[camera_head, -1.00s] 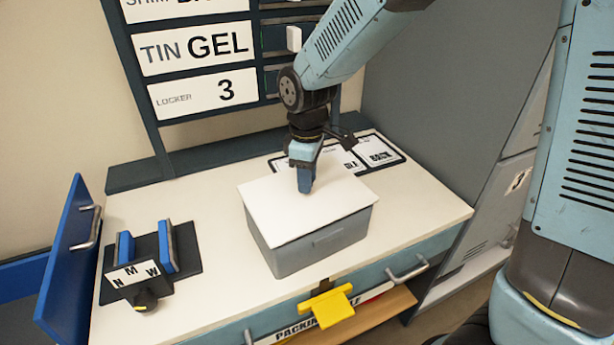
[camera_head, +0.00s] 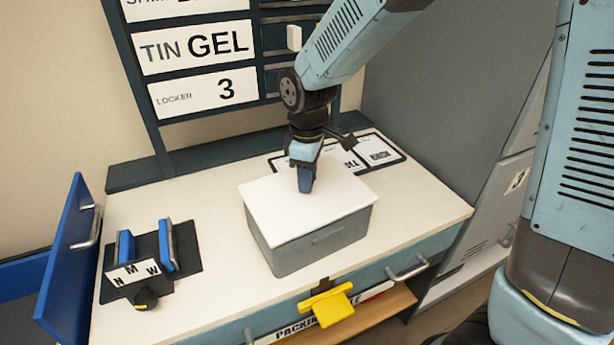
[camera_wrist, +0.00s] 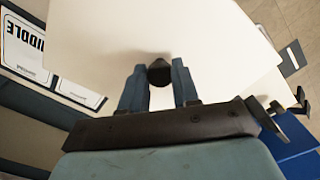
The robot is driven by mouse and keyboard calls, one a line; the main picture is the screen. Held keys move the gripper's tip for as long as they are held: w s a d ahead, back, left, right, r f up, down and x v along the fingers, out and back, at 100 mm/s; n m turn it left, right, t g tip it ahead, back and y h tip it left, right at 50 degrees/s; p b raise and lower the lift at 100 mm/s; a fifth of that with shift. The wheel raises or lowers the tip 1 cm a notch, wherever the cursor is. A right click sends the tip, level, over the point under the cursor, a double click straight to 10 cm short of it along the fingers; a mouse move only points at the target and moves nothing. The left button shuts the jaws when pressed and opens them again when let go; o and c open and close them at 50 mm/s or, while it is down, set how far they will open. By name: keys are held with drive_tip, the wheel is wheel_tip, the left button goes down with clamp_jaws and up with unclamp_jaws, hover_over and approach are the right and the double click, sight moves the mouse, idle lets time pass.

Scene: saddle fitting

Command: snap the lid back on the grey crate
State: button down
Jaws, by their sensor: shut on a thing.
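The grey crate (camera_head: 318,245) stands on the white worktop, its front handle facing me. The white lid (camera_head: 275,210) lies over the crate's top and looks about level with its rim. I cannot tell whether its edges are snapped down. My gripper (camera_head: 305,187) points down at the lid's middle. In the wrist view, the blue fingers of my gripper (camera_wrist: 157,84) are shut on a dark knob (camera_wrist: 160,72) on the lid (camera_wrist: 215,45). In the head view the fingers hide the knob.
A black fixture (camera_head: 146,260) with blue jaws and a dial stands at the left of the worktop (camera_head: 215,305). A blue panel (camera_head: 70,255) is at the left edge. Printed cards (camera_head: 380,152) lie behind the crate. A yellow piece (camera_head: 326,305) sticks out at the front edge.

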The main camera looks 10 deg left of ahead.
idle(0.3)
drive_tip(key=c, duration=0.8)
unclamp_jaws()
drive_tip(key=shift+o, duration=0.5)
drive_tip(key=o, duration=0.4)
drive_tip(key=shift+o, duration=0.2)
drive_tip(key=shift+r, duration=3.5)
